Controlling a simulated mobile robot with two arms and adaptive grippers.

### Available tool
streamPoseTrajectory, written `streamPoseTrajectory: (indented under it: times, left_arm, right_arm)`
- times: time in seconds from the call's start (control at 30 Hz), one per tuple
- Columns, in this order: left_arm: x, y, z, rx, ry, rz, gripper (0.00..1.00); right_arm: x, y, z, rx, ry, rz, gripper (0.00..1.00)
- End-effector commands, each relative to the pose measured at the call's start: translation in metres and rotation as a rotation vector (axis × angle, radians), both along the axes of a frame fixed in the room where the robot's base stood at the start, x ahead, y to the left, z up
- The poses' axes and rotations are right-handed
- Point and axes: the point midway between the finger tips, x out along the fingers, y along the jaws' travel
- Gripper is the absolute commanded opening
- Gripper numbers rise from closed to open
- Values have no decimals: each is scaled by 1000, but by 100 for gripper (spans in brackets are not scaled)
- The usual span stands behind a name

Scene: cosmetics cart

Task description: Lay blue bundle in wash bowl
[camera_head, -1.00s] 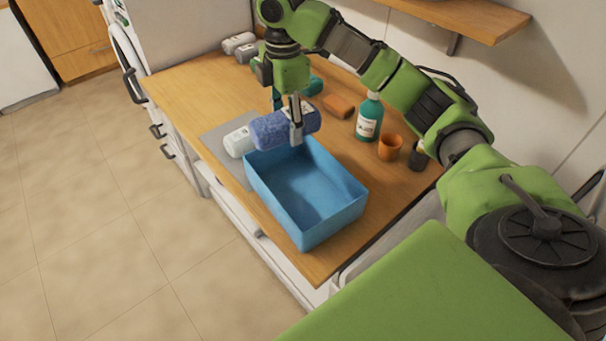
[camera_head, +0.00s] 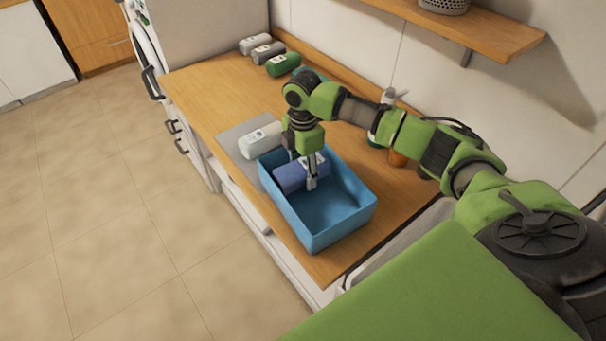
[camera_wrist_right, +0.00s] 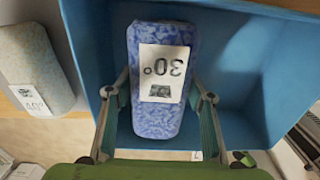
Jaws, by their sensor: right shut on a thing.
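The blue bundle (camera_head: 288,178) is a rolled blue cloth with a white label. In the right wrist view the bundle (camera_wrist_right: 158,115) shows a "30°" label between the two fingers. My right gripper (camera_head: 312,182) is shut on it. The bundle is inside the walls of the blue wash bowl (camera_head: 345,222), at its far left end. The bowl's blue wall and floor (camera_wrist_right: 225,60) surround it in the wrist view. I cannot tell whether the bundle touches the bowl's floor. My left gripper is not in view.
A white bundle (camera_head: 258,142) labelled "40°" in the wrist view (camera_wrist_right: 38,75) lies on a grey mat (camera_head: 232,138) beside the bowl. Grey and green bundles (camera_head: 283,64) lie at the back. A bottle and orange cup (camera_head: 397,159) stand behind my arm.

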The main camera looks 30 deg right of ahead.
Motion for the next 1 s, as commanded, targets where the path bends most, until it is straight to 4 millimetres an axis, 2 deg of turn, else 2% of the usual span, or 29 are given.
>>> streamPoseTrajectory:
  times: [0.1, 0.2, 0.57, 0.6, 0.67, 1.0]
  left_arm:
    - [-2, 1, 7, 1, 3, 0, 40]
    - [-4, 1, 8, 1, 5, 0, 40]
    - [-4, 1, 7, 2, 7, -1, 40]
    - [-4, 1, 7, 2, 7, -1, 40]
    - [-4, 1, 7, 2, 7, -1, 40]
    - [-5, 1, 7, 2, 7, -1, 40]
  right_arm:
    - [-1, 1, -17, 2, 4, 0, 32]
    - [0, 1, -25, 1, 0, 0, 32]
    - [0, 0, -29, 1, 0, 0, 32]
    - [0, 0, -30, 0, 1, 0, 54]
    - [0, 0, -30, 0, 1, 0, 66]
    - [0, 0, -28, 0, 0, 0, 66]
